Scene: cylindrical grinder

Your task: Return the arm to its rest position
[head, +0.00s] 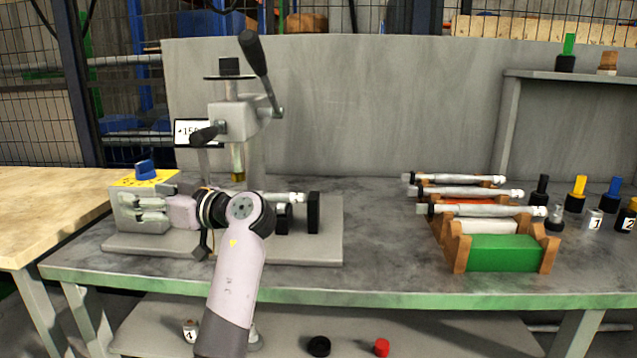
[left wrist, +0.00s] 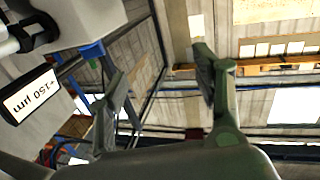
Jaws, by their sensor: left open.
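My left arm comes up in front of the grinder (head: 322,250) in the head view, with its wrist bent to the left. My left gripper (head: 122,208) points left, in front of the yellow-topped box with a blue knob. In the left wrist view the gripper (left wrist: 160,68) has its two fingers spread apart, with nothing between them. A pale shaft (head: 291,197) shows in the grinder behind my wrist; its left part is hidden. My right gripper is in neither view.
The 150 µm display (left wrist: 30,93) is close by at left in the wrist view. The grinder's lever (head: 256,55) stands high. Several pale shafts lie on a wooden rack (head: 458,253) at right. The bench (head: 385,255) between grinder and rack is clear.

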